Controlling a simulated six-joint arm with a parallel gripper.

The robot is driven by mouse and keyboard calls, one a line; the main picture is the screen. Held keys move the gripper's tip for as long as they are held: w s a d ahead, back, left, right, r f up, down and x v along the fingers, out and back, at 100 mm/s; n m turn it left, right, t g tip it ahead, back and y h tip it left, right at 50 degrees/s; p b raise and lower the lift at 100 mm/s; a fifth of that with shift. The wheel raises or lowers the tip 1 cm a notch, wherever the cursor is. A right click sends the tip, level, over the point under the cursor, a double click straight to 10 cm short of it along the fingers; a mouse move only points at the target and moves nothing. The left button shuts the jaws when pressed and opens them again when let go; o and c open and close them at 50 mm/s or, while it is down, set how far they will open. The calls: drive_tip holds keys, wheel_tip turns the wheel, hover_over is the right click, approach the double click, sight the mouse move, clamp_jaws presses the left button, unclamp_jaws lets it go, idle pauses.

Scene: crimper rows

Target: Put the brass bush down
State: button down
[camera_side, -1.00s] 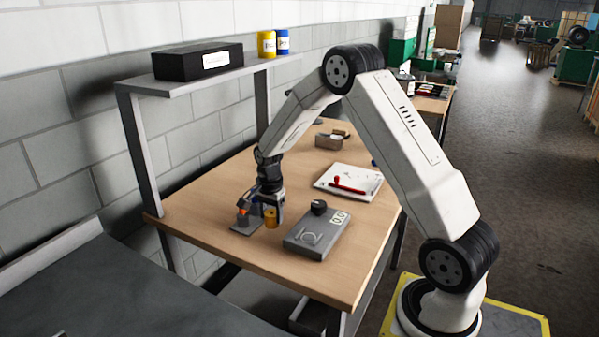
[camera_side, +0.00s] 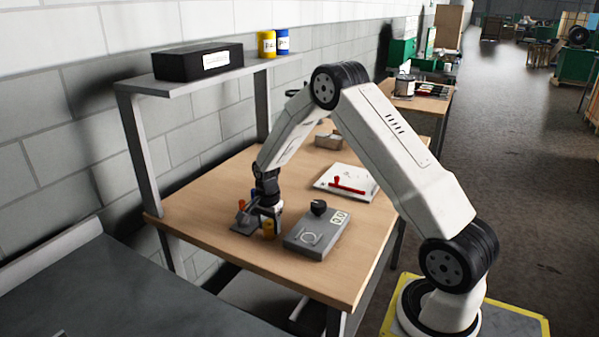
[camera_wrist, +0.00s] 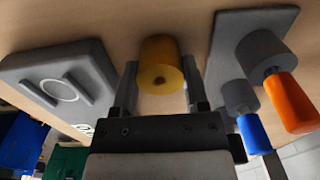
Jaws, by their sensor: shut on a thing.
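The brass bush (camera_side: 268,230) is a short yellow cylinder with a small hole in its end, seen in the wrist view (camera_wrist: 160,66). My gripper (camera_side: 268,222) points down at the near left part of the bench. Its two fingers (camera_wrist: 159,82) stand on either side of the bush and are shut on it. The bush is upright, at or very close to the wooden bench top (camera_side: 225,190); I cannot tell whether its base touches. It is between the grey plate and the grey box, apart from both.
The grey plate (camera_wrist: 222,45) holds grey cylinders with an orange handle (camera_wrist: 288,100) and a blue handle (camera_wrist: 253,134). The grey box (camera_side: 316,234) has a black knob and a ring mark. A white tray (camera_side: 330,177) with a red tool lies behind. Bare wood lies in front.

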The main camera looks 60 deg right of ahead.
sight(269, 227)
drive_tip(key=shift+f, duration=0.1)
drive_tip(key=shift+c, duration=0.5)
unclamp_jaws()
wheel_tip(269, 227, up, 12)
idle(0.5)
idle(0.5)
drive_tip(key=s+a+n+t, duration=0.2)
drive_tip(key=s+a+n, duration=1.5)
drive_tip(key=a+n, duration=0.1)
drive_tip(key=shift+s+f+t, duration=0.2)
drive_tip(key=shift+f+t, duration=0.1)
